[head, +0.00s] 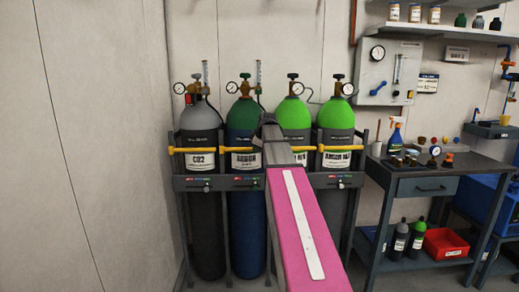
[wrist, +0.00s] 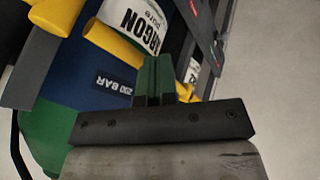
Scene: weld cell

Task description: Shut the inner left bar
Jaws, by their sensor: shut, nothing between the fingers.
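The inner left bar (head: 238,150) is a yellow bar in front of the blue cylinder labelled ARGON (head: 244,190). In the head view it looks roughly level, and its right end is hidden by my arm. In the wrist view the yellow bar (wrist: 112,42) runs slantwise past the ARGON label and behind my fingers. My gripper (wrist: 156,62) has its dark green fingers together with nothing between them, over the bar in that view. I cannot tell whether they touch it. In the head view my arm hides the fingers.
The rack (head: 220,183) holds a grey CO2 cylinder (head: 203,225) at left and two green-topped cylinders at right, with other yellow bars (head: 342,149). Gauges and hoses stand above. A workbench (head: 440,172) stands at right, and a bare wall (head: 90,140) at left.

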